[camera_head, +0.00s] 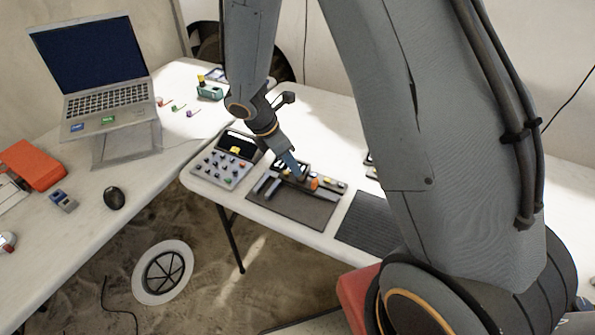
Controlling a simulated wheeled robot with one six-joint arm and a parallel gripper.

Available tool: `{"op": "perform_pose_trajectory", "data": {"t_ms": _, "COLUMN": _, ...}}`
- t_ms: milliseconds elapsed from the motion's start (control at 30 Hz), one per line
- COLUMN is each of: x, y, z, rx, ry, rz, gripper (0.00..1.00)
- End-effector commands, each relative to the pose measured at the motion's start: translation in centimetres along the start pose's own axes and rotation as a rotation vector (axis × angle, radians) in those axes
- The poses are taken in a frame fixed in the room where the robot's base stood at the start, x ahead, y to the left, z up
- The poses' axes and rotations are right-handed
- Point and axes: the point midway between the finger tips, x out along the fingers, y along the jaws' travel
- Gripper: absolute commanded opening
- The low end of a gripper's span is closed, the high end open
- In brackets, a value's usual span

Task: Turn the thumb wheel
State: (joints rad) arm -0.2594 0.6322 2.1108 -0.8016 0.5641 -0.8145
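My gripper (293,167) points down at the far edge of a dark mat on the table. Its tips are small and partly merge with the dark device below, so I cannot tell whether they are open or shut, or touching it. The device (267,184) on the mat has dark and grey parts. An orange piece (314,183) sits just right of the gripper tips. No thumb wheel can be made out clearly at this size; part of the device is hidden behind the gripper.
A panel with several coloured knobs (221,170) lies left of the mat (297,211). A ribbed dark mat (368,222) lies to the right, partly behind my arm. A laptop (93,75), black mouse (114,197) and orange case (34,163) occupy the left table.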

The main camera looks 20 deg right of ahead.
Motion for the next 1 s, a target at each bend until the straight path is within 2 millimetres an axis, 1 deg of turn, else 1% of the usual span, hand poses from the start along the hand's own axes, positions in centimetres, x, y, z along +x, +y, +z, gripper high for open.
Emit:
{"op": "perform_pose_trajectory", "data": {"t_ms": 33, "x": 0.8, "y": -0.1, "z": 0.0, "rx": 0.001, "ry": 0.001, "rz": -0.004, "gripper": 0.39}}
{"op": "perform_pose_trajectory", "data": {"t_ms": 200, "x": 3.3, "y": -0.2, "z": 0.0, "rx": 0.002, "ry": 0.001, "rz": -0.005, "gripper": 0.39}}
{"op": "perform_pose_trajectory", "data": {"t_ms": 400, "x": 5.5, "y": -0.1, "z": 0.1, "rx": 0.005, "ry": 0.001, "rz": -0.003, "gripper": 0.39}}
{"op": "perform_pose_trajectory", "data": {"t_ms": 567, "x": 6.2, "y": -0.1, "z": 0.0, "rx": 0.005, "ry": 0.001, "rz": -0.002, "gripper": 0.39}}
{"op": "perform_pose_trajectory", "data": {"t_ms": 800, "x": 6.3, "y": -0.1, "z": 0.0, "rx": 0.006, "ry": 0.002, "rz": -0.001, "gripper": 0.39}}
{"op": "perform_pose_trajectory", "data": {"t_ms": 833, "x": 6.3, "y": -0.1, "z": 0.0, "rx": 0.006, "ry": 0.002, "rz": -0.001, "gripper": 0.37}}
{"op": "perform_pose_trajectory", "data": {"t_ms": 867, "x": 6.3, "y": -0.1, "z": 0.0, "rx": 0.006, "ry": 0.002, "rz": -0.001, "gripper": 0.32}}
{"op": "perform_pose_trajectory", "data": {"t_ms": 1000, "x": 6.3, "y": -0.1, "z": 0.0, "rx": 0.006, "ry": 0.002, "rz": -0.001, "gripper": 0.08}}
